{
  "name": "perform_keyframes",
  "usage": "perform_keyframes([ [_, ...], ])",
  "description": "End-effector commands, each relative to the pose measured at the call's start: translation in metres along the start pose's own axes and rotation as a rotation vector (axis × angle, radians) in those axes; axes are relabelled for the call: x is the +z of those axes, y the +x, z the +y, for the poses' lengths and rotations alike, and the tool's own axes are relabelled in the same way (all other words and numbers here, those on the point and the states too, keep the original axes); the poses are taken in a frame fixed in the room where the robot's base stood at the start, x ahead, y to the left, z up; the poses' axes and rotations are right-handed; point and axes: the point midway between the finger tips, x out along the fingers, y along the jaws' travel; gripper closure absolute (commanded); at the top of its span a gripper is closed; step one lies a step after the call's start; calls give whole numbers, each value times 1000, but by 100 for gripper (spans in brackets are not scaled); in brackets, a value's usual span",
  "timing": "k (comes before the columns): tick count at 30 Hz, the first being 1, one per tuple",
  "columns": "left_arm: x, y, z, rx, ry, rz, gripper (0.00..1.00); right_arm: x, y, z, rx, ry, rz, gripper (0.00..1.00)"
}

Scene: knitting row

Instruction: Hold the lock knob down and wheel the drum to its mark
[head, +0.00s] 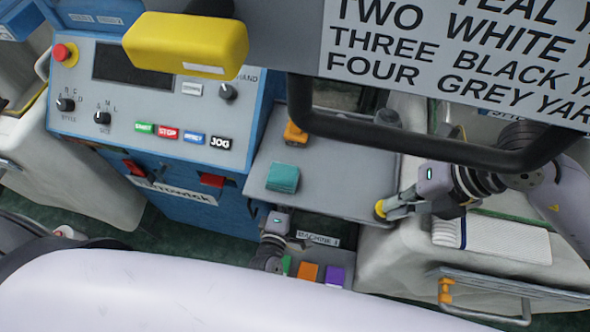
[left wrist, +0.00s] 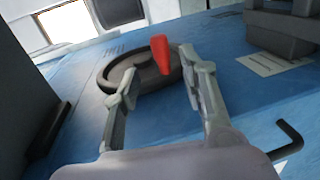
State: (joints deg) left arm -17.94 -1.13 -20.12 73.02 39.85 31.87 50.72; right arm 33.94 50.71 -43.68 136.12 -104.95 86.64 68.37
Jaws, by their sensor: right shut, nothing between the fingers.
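A small round yellow knob (head: 380,208) sits at the right edge of a grey plate; it may be the lock knob. My right gripper (head: 387,209) is shut and empty, its fingertips at the knob. I cannot tell whether the knob is pressed down. In the left wrist view a dark round wheel (left wrist: 140,78) with a red upright tab (left wrist: 161,55) is set on a blue surface; it may be the drum's wheel. My left gripper (left wrist: 164,82) is open, its fingers either side of the tab with gaps. In the head view its fingertips are hidden. No mark is clearly visible.
A black bar (head: 440,155) and a lettered sign (head: 460,55) hang across the upper right. A blue control panel (head: 150,90) stands at left. Teal (head: 283,177) and orange (head: 295,132) blocks lie on the grey plate (head: 340,180). A black hook (left wrist: 290,140) juts out at lower right.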

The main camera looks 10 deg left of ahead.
Motion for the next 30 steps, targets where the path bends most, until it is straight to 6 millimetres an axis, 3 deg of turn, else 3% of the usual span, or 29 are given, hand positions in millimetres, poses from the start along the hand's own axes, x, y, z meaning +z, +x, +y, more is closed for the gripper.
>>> perform_keyframes([
  [6, 0, 47, 0, 1, 2, 0, 61, 1, 1, -2, -4, 3, 0, 100],
  [12, 0, 73, -1, -1, 1, 0, 61, 1, 1, -2, -5, 3, 0, 100],
  [25, 0, 82, -1, -2, 1, 0, 61, 1, 2, -2, -5, 3, 0, 100],
  [30, 0, 82, -1, -2, 1, 0, 72, 0, 2, -2, -5, 3, 0, 100],
])
